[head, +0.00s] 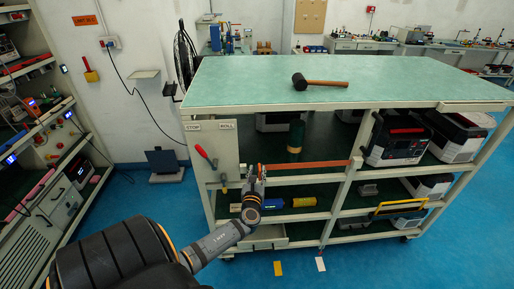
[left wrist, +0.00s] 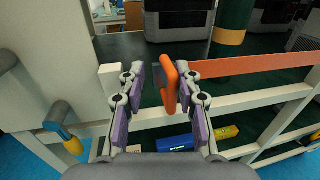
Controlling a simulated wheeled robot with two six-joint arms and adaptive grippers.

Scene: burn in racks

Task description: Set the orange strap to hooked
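The orange strap (head: 308,165) runs level across the front of the workbench's upper shelf opening, from the middle post to my left gripper. In the left wrist view its brown-orange band (left wrist: 255,65) comes in from the right and ends at a bright orange loop (left wrist: 169,86). My left gripper (head: 260,172) is at the strap's left end. In the left wrist view its fingers (left wrist: 162,88) stand apart on either side of the loop, with a gap on the left. A cream block (left wrist: 109,80) sits just left of the fingers. Any hook is hard to make out. My right gripper is not in view.
The green-topped bench (head: 400,82) carries a mallet (head: 318,84). A red-handled lever (head: 205,155) is on its left end panel. A green cylinder (head: 296,136) and equipment boxes stand behind the strap. Another rack (head: 50,190) is at left, with blue floor between.

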